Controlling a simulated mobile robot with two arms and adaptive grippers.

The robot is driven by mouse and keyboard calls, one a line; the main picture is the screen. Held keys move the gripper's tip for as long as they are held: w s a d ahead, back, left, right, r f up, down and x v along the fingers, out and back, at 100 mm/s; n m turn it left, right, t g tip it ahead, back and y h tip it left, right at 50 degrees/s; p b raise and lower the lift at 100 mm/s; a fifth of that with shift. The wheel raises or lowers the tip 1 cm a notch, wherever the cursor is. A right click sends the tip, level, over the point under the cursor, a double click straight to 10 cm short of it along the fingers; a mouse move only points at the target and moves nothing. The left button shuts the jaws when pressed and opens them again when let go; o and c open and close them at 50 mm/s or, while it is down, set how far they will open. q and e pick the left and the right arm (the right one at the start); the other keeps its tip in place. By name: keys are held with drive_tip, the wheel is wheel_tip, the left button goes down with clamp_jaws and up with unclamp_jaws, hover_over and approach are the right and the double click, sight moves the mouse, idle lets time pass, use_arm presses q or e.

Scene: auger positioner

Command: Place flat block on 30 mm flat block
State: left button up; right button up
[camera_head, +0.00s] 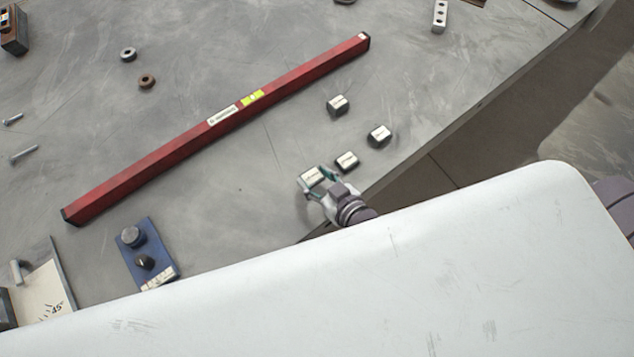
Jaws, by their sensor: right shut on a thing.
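My right gripper (320,178) is near the table's lower right edge, shut on a small flat metal block (311,176) with a pale labelled top. Whether the held block touches the table cannot be told. Just right of it lies a low flat block (346,160) with a pale label. Two taller labelled blocks stand beyond, one (379,134) to the right and one (337,104) farther back. The labels are too small to read, so I cannot tell which block is 30 mm. My left gripper is not in view.
A long red level (215,125) lies diagonally across the grey table (230,190). A blue plate with knobs (147,253) sits at the lower left. Nuts (128,54) and bolts (23,153) lie at the upper left. A large white surface covers the lower part of the view.

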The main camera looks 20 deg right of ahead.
sight(317, 190)
wheel_tip(317, 190, down, 2)
drive_tip(key=shift+f+p, duration=0.1)
drive_tip(key=shift+p, duration=0.35)
drive_tip(key=shift+f, duration=0.35)
drive_tip(key=shift+f, duration=0.1)
drive_tip(key=o, duration=1.3)
drive_tip(key=shift+f, duration=0.1)
drive_tip(key=shift+o, duration=0.2)
